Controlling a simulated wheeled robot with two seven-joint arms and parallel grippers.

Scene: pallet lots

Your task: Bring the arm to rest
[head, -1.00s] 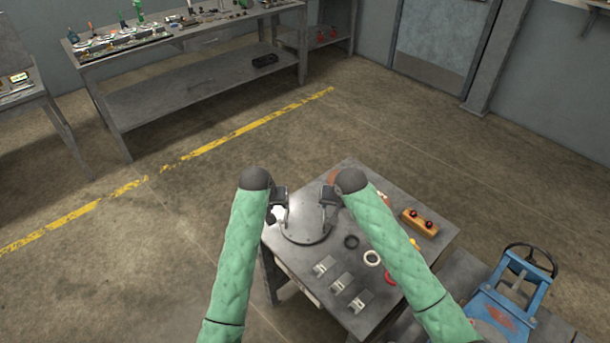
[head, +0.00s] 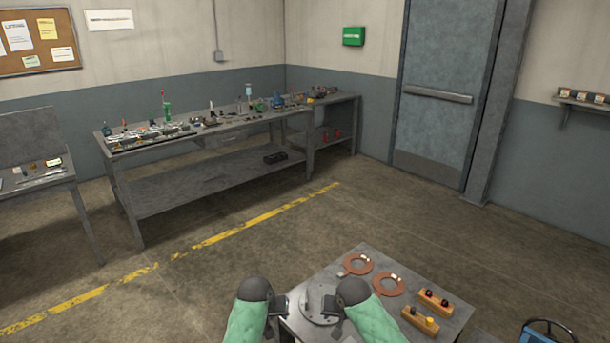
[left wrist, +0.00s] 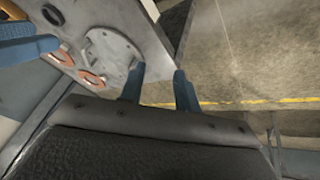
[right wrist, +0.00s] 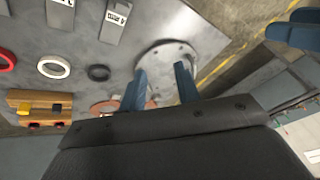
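My left gripper (head: 281,304) and right gripper (head: 329,304) hang over the small grey table, on either side of a round metal disc (head: 316,292). In the left wrist view the two blue fingers of the left gripper (left wrist: 159,80) stand apart with nothing between them. In the right wrist view the fingers of the right gripper (right wrist: 161,78) are also apart and empty, with the disc beyond them. I cannot tell whether either gripper touches the disc. My forearms run off the bottom of the head view.
The small table (head: 362,301) bears two copper-coloured rings (head: 389,285) and two wooden blocks (head: 434,303). In the right wrist view are a white ring (right wrist: 54,67), a black ring (right wrist: 99,73) and metal brackets (right wrist: 114,22). A long workbench (head: 205,137) stands behind; floor between is clear.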

